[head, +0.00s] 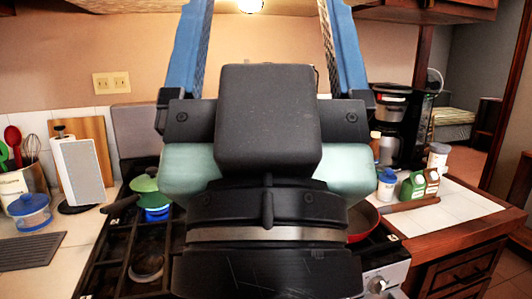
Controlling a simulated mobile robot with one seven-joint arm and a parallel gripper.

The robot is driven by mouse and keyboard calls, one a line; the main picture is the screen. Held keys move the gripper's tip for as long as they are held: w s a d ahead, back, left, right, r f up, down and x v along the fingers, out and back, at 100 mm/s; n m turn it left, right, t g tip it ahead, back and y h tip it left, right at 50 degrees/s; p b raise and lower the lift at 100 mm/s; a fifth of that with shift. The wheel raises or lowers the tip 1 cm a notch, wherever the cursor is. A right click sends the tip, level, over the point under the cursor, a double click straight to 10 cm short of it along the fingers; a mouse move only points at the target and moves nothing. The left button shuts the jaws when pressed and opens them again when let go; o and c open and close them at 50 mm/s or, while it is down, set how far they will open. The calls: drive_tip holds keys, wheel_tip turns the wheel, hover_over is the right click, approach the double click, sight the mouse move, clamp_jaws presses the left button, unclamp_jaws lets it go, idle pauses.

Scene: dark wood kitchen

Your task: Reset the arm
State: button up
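My gripper (265,6) fills the middle of the head view, very close to the camera. Its black body (267,115) stands upright in the picture, and its two blue fingers point up. The fingers are wide apart with only wall and a ceiling light between them, so it is open, and nothing shows in it. The fingertips run out at the top edge of the view. My arm's end hides much of the stove and counter behind it.
A stove (112,245) with a green pot (145,184) and a blue one (156,214) is at left. A red pan (362,221) is partly hidden at right. A black coffee maker (402,125) and small bottles (413,184) stand on the right counter. Cabinets (425,8) hang above.

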wheel_tip(320, 180, up, 15)
drive_tip(key=p, duration=1.3)
drive_tip(key=shift+r+p, duration=0.15)
drive_tip(key=shift+p, duration=0.2)
